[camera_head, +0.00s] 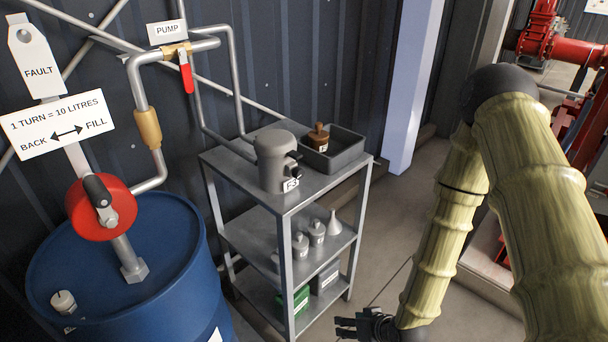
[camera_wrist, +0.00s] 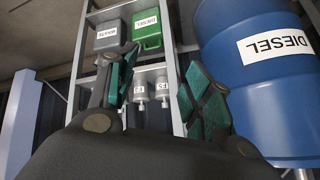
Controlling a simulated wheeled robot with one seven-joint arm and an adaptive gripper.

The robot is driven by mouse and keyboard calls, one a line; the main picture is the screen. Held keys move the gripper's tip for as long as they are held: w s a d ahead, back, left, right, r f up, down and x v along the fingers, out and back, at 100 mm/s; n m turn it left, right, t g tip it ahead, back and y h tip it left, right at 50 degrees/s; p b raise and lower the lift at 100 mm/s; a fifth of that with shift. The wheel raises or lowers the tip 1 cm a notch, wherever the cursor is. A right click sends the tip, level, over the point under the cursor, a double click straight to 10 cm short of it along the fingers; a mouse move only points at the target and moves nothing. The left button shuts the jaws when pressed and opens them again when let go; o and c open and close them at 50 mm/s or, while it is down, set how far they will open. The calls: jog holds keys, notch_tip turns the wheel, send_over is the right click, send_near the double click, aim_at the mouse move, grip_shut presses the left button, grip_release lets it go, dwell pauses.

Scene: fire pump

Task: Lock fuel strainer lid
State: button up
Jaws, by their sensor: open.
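A grey cylindrical canister (camera_head: 272,165) stands upright on the top shelf of the metal rack. It looks like the fuel strainer; its rounded top (camera_head: 276,138) appears to be its lid, seated on the body. A dark clamp or handle part (camera_head: 294,164) is on its right side, above a small label. Whether the lid is locked cannot be told. My gripper (camera_head: 348,326) is low, right of the rack and well away from the canister. In the wrist view my gripper (camera_wrist: 162,78) has its two teal-padded fingers apart with nothing between them. The canister is not recognisable there.
A grey tray (camera_head: 350,155) holding a brown part (camera_head: 319,137) sits beside the canister. Lower shelves hold small filters (camera_head: 317,232), a funnel and a green can (camera_wrist: 147,30). A blue drum (camera_head: 165,235) stands left. Floor (camera_head: 400,215) right of the rack is clear.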

jog(key=w+a+r+n+t+y, duration=0.2)
jog(key=w+a+r+t+y, duration=0.1)
jog(key=w+r, duration=0.85)
jog(key=n+t+y+p, duration=0.2)
jog(key=n+t+y, duration=0.1)
jog(key=t+y, duration=0.15)
send_near(301, 176)
jog(key=shift+g, duration=0.45)
jog(key=x, duration=0.3)
jog(key=p+x, duration=0.1)
jog(key=x, duration=0.2)
jog(key=p+x, duration=0.1)
jog(key=x, duration=0.1)
jog(key=shift+w+a+r, duration=0.15)
jog(key=shift+w+r, duration=0.15)
jog(key=shift+w, duration=0.15)
jog(key=c, duration=1)
